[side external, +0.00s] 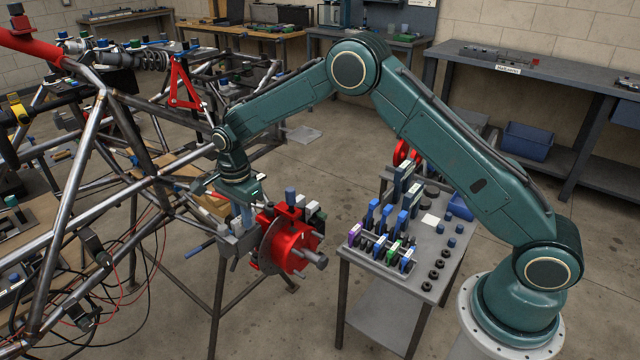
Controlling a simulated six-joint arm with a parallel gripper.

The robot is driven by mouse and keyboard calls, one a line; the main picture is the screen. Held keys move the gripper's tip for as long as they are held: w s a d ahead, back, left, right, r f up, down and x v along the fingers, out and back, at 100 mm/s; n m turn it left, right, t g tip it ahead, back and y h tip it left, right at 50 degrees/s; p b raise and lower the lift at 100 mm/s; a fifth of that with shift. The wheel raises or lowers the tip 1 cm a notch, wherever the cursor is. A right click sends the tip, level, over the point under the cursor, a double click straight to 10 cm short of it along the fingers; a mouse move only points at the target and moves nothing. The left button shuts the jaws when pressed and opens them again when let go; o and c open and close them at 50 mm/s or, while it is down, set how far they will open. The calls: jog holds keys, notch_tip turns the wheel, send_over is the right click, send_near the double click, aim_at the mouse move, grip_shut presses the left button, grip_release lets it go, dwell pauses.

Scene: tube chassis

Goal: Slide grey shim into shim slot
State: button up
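My gripper (243,212) points down at the left side of a red hub assembly (293,245) with a dark disc, beside the tube chassis (120,140). Grey metal parts (238,243) lie directly below and around the fingertips. I cannot pick out the grey shim among them, nor tell whether it is between the fingers. The shim slot is too small or hidden to make out. Whether the fingers are open or shut does not show clearly.
A grey side table (424,283) right of the hub carries several blue-handled parts (387,216), colour-tagged pieces and dark round pieces. Chassis tubes crowd the left, with loose wires (105,275) low down. Workbenches (545,75) line the walls. Open floor lies behind the arm.

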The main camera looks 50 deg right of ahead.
jog(key=o, duration=0.4)
jog(key=shift+r, duration=0.15)
notch_tip(320, 180, up, 14)
jog(key=shift+f, duration=0.2)
dwell(0.4)
dwell(0.4)
